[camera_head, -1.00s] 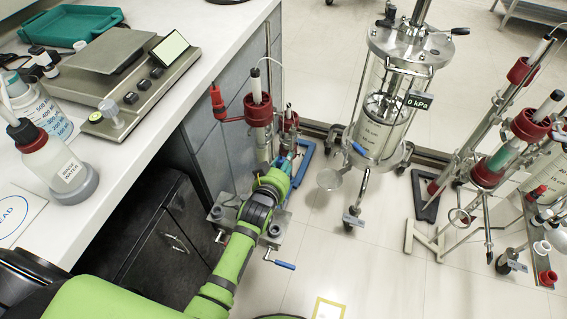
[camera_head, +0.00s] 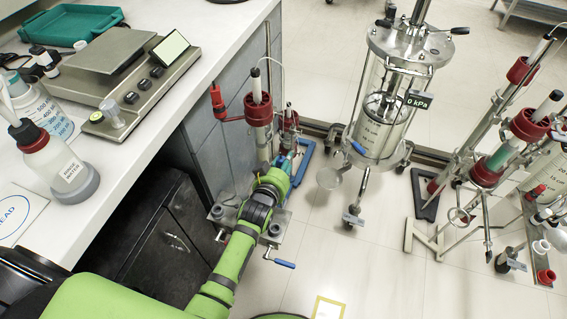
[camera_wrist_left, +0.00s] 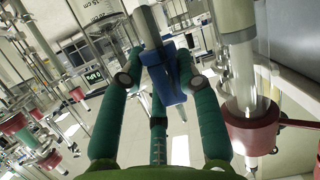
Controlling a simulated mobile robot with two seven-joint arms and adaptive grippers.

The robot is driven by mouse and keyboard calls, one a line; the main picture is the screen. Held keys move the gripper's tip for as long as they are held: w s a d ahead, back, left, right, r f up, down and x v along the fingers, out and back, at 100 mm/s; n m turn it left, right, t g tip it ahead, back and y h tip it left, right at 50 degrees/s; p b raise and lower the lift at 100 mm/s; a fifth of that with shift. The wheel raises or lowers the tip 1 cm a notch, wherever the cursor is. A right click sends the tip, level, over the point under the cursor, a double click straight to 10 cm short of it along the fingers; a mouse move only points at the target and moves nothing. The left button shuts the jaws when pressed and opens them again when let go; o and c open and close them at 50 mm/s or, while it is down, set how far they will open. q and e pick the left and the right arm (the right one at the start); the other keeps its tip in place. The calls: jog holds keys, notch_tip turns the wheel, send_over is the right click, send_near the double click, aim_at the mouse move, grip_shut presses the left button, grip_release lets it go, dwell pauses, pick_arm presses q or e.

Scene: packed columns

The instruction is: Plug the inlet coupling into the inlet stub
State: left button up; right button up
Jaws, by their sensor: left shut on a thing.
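My left gripper (camera_head: 287,160) is low beside the bench, near the foot of a glass column (camera_head: 259,135) with a red collar. In the left wrist view its teal fingers (camera_wrist_left: 160,75) are closed around a blue piece (camera_wrist_left: 168,85), which I take for the inlet coupling. In the head view my wrist and fingers mostly hide the held piece. I cannot make out the inlet stub for certain. My right gripper is not in view.
The column's red clamp (camera_wrist_left: 252,130) is close on the right in the wrist view. The bench (camera_head: 150,130) is at the left. A wheeled glass vessel (camera_head: 385,110) and red-capped columns (camera_head: 490,160) stand right. Open floor (camera_head: 350,260) lies in front.

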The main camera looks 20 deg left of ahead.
pick_arm(q)
jog(key=shift+r, duration=0.1)
jog(key=shift+f+b, duration=1)
jog(key=shift+f, duration=0.85)
dwell(0.4)
jog(key=o, duration=1.2)
jog(key=shift+s, duration=0.1)
jog(key=v, duration=1.2)
